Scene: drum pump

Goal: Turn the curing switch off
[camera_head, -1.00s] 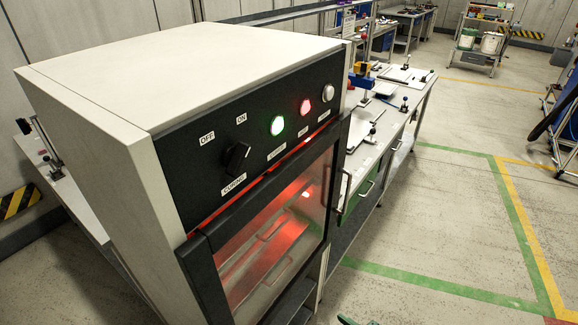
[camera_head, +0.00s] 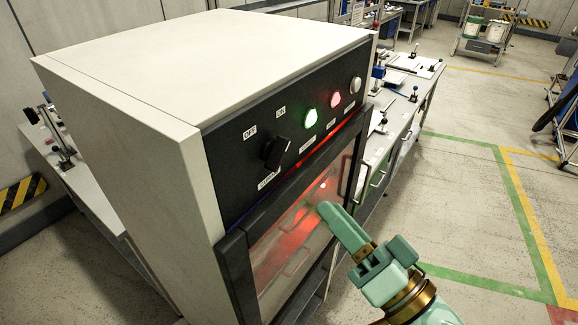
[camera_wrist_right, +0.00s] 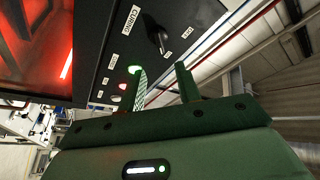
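The curing switch (camera_head: 275,152) is a black rotary knob on the dark front panel of the oven-like cabinet. Its grip is tilted up and right, toward the ON label (camera_head: 280,111); the OFF label (camera_head: 250,133) is to the left. In the right wrist view the knob (camera_wrist_right: 158,38) is beyond the fingertips, beside the CURING label (camera_wrist_right: 131,19). My right gripper (camera_head: 345,232) is in front of the glass door, below and right of the knob, not touching it. The right wrist view shows its two fingers (camera_wrist_right: 160,75) apart with nothing between. My left gripper is out of view.
A lit green lamp (camera_head: 311,117), a red lamp (camera_head: 335,100) and a pale button (camera_head: 355,84) sit right of the knob. The glass door (camera_head: 300,235) glows red inside.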

